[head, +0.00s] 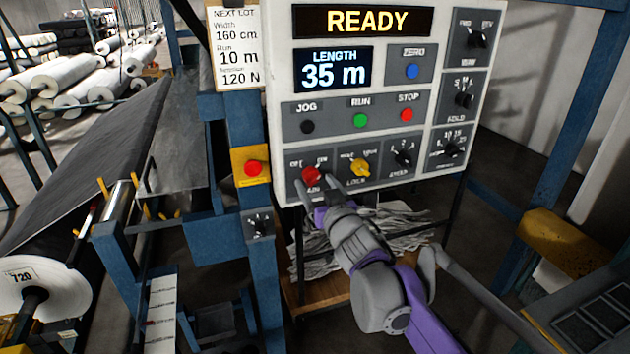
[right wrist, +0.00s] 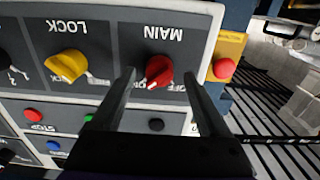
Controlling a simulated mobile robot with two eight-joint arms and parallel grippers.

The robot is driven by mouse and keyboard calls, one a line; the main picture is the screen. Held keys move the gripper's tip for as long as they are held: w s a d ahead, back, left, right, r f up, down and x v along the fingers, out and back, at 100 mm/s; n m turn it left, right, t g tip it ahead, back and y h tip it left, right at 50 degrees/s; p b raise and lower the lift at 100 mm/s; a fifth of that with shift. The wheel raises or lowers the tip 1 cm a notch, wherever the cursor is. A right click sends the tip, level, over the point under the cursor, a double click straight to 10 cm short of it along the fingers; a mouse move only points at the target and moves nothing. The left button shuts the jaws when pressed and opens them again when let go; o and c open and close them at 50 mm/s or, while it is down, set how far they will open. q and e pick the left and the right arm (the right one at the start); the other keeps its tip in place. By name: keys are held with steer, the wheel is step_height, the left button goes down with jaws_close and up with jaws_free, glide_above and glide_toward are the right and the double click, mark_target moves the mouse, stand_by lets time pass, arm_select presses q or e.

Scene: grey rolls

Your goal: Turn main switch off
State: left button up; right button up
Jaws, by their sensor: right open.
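The red main switch (head: 312,175) is a round knob at the lower left of the grey control panel (head: 280,130). In the right wrist view, which shows the panel upside down, the red knob (right wrist: 158,70) has a white mark pointing to the lower left, towards the ON label. My right gripper (head: 319,188) is at the panel, in front of this knob. In the right wrist view its two fingers stand apart, one on each side of the knob; I cannot tell whether they touch it. My left gripper is not in view.
The yellow LOCK knob (head: 359,168) sits just right of the main switch. A red button on a yellow box (head: 252,168) is on the blue post to the left. JOG, RUN and STOP buttons (head: 407,114) are above. The display (head: 367,20) reads READY.

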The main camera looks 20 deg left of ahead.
steer(key=shift+w+a, duration=0.35)
steer(key=shift+w, duration=0.2)
jaws_close()
